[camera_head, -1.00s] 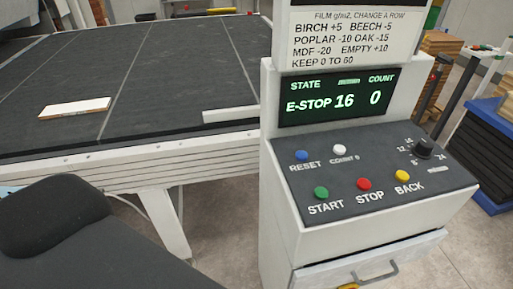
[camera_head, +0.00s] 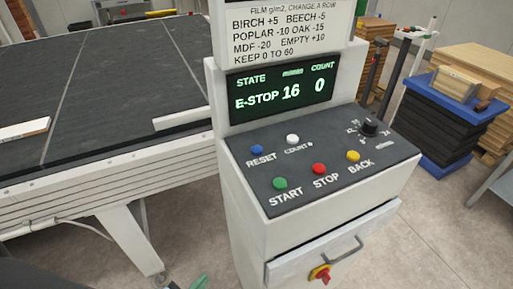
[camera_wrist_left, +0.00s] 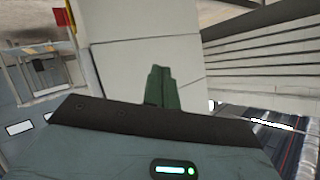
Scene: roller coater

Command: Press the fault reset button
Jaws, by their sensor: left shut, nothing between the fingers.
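The blue reset button (camera_head: 257,149) is at the upper left of the sloped panel on the white control console (camera_head: 235,190), above the printed word RESET. The display (camera_head: 285,90) reads E-STOP, 16 and count 0. My left gripper (camera_head: 200,282) shows only as a green tip at the bottom edge of the head view, left of the console and well below the panel. In the left wrist view, its green fingers (camera_wrist_left: 160,88) are together and empty, in front of a pale surface. The button is not recognisable in that view. My right gripper is not in view.
White (camera_head: 292,139), green (camera_head: 280,183), red (camera_head: 319,168) and yellow (camera_head: 353,155) buttons and a black dial (camera_head: 370,127) share the panel. A handle (camera_head: 343,250) and red-yellow knob (camera_head: 320,272) stick out below.

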